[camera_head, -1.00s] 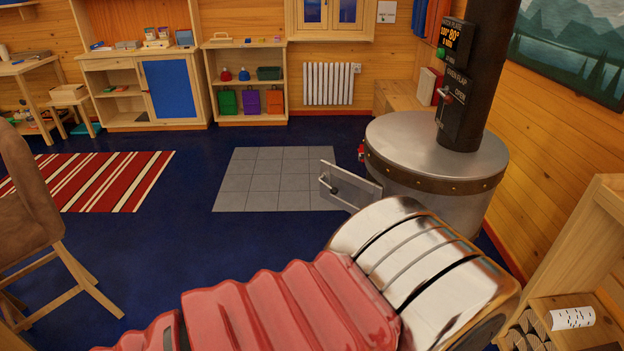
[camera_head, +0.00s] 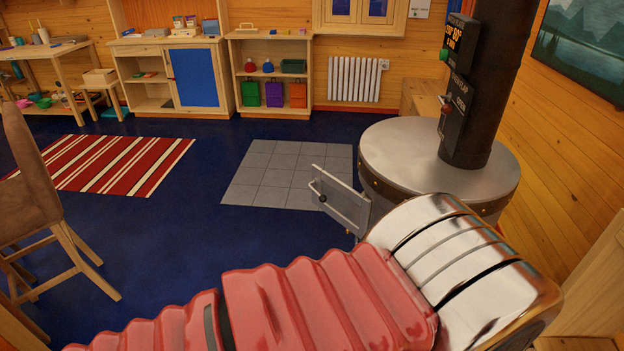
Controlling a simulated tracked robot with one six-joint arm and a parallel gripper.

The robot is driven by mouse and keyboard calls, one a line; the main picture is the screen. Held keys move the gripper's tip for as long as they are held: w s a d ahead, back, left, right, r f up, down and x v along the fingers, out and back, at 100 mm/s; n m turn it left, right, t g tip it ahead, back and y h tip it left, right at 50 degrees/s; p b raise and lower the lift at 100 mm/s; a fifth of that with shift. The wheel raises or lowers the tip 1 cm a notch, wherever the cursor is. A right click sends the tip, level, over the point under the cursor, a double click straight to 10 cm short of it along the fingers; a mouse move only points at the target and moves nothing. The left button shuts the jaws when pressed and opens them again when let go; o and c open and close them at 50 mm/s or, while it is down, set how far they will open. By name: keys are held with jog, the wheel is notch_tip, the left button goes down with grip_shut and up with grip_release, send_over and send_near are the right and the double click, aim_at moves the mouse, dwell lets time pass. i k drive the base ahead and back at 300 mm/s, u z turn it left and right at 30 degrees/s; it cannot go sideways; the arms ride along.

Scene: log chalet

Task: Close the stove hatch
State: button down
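The stove (camera_head: 430,150) is a grey metal drum with a brown riveted band and a dark flue pipe, right of centre in the head view. Its hatch (camera_head: 341,201) is a grey metal door with a bar handle. It stands swung open, out to the left of the stove. My red ribbed arm with silver bands crosses the foreground and hides the stove's lower front and the hatch opening. My gripper is not visible, so its distance from the hatch cannot be seen.
A grey tiled floor patch (camera_head: 288,174) lies left of the hatch. A striped rug (camera_head: 120,165) and a wooden chair (camera_head: 40,195) are at the left. The blue floor between them is clear. A control panel (camera_head: 456,90) is on the flue. A wooden wall borders the right.

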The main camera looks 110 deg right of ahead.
aim_at(348, 207)
jog(key=z, duration=0.05)
jog(key=k, duration=1.75)
jog(key=z, duration=1.3)
jog(key=i, duration=1.55)
